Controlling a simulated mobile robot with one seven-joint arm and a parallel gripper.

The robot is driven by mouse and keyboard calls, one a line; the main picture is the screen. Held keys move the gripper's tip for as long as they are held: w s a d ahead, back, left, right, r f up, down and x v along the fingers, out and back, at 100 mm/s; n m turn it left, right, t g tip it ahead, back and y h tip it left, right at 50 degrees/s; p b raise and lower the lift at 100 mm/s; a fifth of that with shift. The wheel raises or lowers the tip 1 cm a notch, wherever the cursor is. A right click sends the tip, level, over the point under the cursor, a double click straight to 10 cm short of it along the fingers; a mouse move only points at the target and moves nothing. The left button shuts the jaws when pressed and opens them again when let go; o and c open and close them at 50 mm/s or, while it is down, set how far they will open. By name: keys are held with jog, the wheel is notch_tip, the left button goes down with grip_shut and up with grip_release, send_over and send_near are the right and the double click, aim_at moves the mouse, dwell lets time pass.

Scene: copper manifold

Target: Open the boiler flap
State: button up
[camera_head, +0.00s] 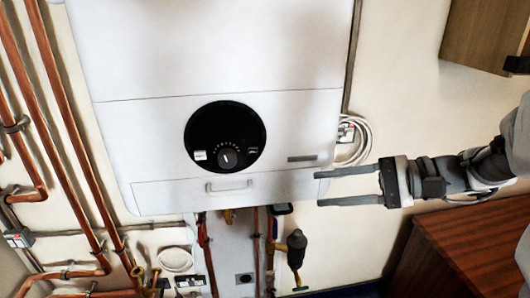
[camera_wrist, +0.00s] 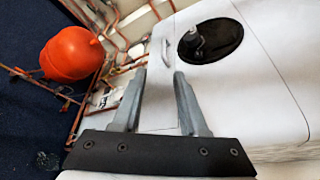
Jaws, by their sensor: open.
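The white boiler (camera_head: 150,60) hangs on the wall in the head view. Its flap (camera_head: 160,194) is the low panel along the bottom edge, and it looks closed. The flap has a small white handle (camera_head: 229,187) at its middle, below the round black dial panel (camera_head: 225,139). My gripper (camera_head: 318,188) is open and empty at the flap's right end, well to the right of the handle. In the wrist view my gripper (camera_wrist: 160,100) points along the flap, with the handle (camera_wrist: 167,52) beyond the fingertips. The dial panel also shows there (camera_wrist: 210,41).
Copper pipes (camera_head: 60,120) run up the wall on the left. A coiled white cable (camera_head: 356,140) hangs right of the boiler. A brass valve (camera_head: 296,247) and pipes are below it. A wooden cabinet (camera_head: 470,250) stands lower right. A red tank (camera_wrist: 71,59) shows in the wrist view.

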jog(key=p, duration=0.2)
send_near(235, 192)
jog(key=x, duration=0.9)
jog(key=shift+a, duration=0.3)
grip_shut()
dwell(0.9)
